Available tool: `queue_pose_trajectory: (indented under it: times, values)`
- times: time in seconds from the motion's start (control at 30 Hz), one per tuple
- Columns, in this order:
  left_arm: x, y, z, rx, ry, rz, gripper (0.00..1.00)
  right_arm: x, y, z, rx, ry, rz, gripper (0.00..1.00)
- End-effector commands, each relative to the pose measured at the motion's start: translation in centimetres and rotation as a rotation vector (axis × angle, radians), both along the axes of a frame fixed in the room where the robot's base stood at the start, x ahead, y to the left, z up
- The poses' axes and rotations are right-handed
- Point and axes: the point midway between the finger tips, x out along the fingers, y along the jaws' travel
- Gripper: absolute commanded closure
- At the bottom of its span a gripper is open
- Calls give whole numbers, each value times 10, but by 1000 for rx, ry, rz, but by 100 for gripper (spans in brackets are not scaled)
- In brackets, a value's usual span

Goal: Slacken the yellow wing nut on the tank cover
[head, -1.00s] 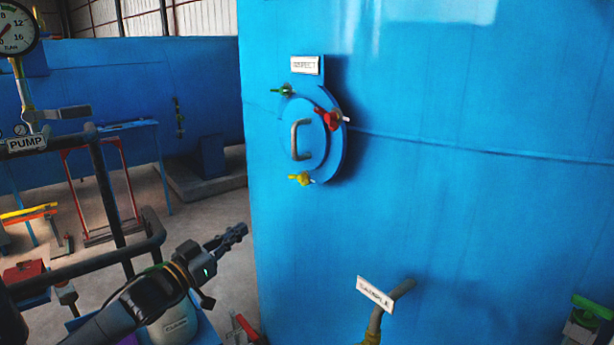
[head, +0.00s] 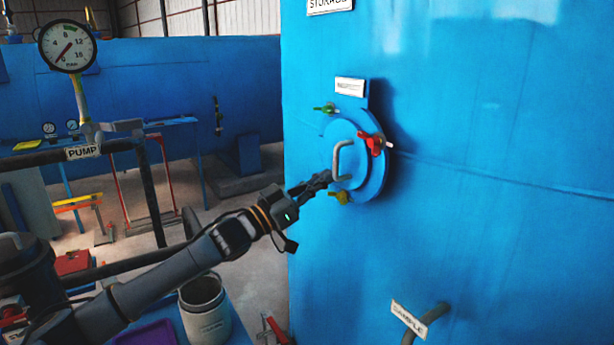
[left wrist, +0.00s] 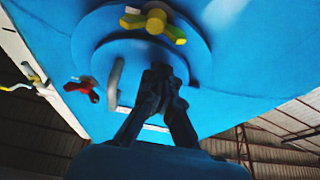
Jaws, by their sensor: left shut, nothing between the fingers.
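The yellow wing nut (head: 338,197) sits at the lower rim of the round blue cover (head: 366,186) on the big blue tank. In the left wrist view the yellow wing nut (left wrist: 158,22) shows at the top, on a pale stud. A red wing nut (head: 374,144) is on the right rim and a green one (head: 326,108) at the upper left. A grey handle (head: 338,158) is on the cover. My left gripper (head: 326,178) is shut and empty, in front of the cover near the handle and the yellow wing nut, apart from the nut. My right gripper is out of view.
A label plate (head: 350,85) is above the cover. A sample pipe (head: 432,316) sticks out lower on the tank. A pump gauge (head: 68,47) and dark pipes stand at left. A white container (head: 205,312) is below my left arm. The tank wall right of the cover is clear.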

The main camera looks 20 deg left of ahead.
Motion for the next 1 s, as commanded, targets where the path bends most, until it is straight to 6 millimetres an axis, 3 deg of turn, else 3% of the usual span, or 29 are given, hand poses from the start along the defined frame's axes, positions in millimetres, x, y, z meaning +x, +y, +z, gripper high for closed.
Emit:
queue_pose_trajectory:
  times: [0.1, 0.3, 1.0]
  values:
    - [0, 0, -17, -2, 6, 0, 100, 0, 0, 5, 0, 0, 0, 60]
    - [-1, 1, -29, -1, 2, 2, 100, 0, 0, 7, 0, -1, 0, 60]
    - [2, 1, -31, -45, 37, 1, 100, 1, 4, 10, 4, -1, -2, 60]
